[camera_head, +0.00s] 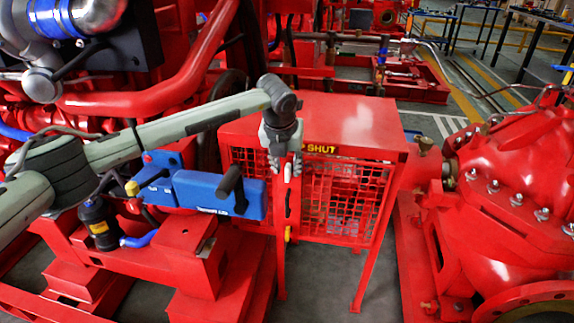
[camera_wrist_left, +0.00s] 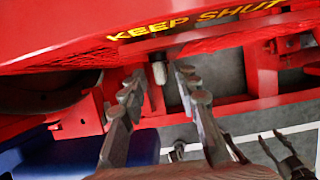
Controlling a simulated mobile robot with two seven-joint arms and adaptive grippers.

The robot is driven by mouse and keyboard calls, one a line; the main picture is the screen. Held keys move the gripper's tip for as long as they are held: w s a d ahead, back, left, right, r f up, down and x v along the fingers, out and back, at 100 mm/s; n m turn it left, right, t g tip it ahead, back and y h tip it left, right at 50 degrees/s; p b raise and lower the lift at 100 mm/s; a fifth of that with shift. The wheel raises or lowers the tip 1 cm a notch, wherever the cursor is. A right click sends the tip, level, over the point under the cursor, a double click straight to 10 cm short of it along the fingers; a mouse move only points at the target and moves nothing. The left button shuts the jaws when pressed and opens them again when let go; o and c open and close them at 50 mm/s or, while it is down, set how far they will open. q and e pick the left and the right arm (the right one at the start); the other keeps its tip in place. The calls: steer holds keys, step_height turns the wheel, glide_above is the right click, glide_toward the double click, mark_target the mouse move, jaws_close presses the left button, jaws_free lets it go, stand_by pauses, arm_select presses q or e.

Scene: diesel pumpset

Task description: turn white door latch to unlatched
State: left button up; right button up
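A small whitish latch knob (camera_wrist_left: 158,72) shows in the left wrist view, on the red guard door just below the yellow KEEP SHUT lettering. My left gripper (camera_wrist_left: 160,88) is open, with one finger on each side of the knob and a visible gap to both. In the head view my left gripper (camera_head: 284,164) points down at the front corner of the red mesh guard box (camera_head: 345,120), beside the lettering. There the gripper makes the latch hard to pick out. I cannot tell whether the fingers touch the door.
A blue box (camera_head: 205,193) with a black handle stands just left of the guard. A large red pump casing (camera_head: 520,170) stands to the right. Red pipework and engine parts fill the left. Grey floor shows under the guard.

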arm_select(q)
steer(key=shift+w+f, duration=0.1)
steer(key=shift+f, duration=0.15)
arm_select(e)
steer(key=shift+w+f, duration=0.1)
arm_select(q)
jaws_close()
arm_select(e)
steer(key=shift+w+d+r, duration=0.1)
steer(key=shift+d+r, duration=0.05)
steer(key=shift+r, duration=0.05)
steer(key=shift+f, duration=0.1)
arm_select(q)
steer(key=shift+w+a+f+n+g+h+b, duration=0.15)
steer(key=shift+a+n+h+b, duration=0.1)
steer(key=shift+h+b, duration=0.8)
steer(key=shift+a+r+n+g+h+b, duration=0.1)
steer(key=shift+a+n+g+h+b, duration=0.15)
steer(key=shift+h+b, duration=0.8)
steer(key=shift+w+a+f+n+g+h+b, duration=0.1)
steer(key=shift+a+n+h+b, duration=0.15)
steer(key=shift+h+b, duration=0.8)
arm_select(e)
step_height(320, 180, up, 13)
steer(key=a+t, duration=0.1)
steer(key=t, duration=0.1)
steer(key=shift+w+a, duration=0.2)
steer(key=shift+w, duration=0.05)
steer(key=shift+f, duration=0.1)
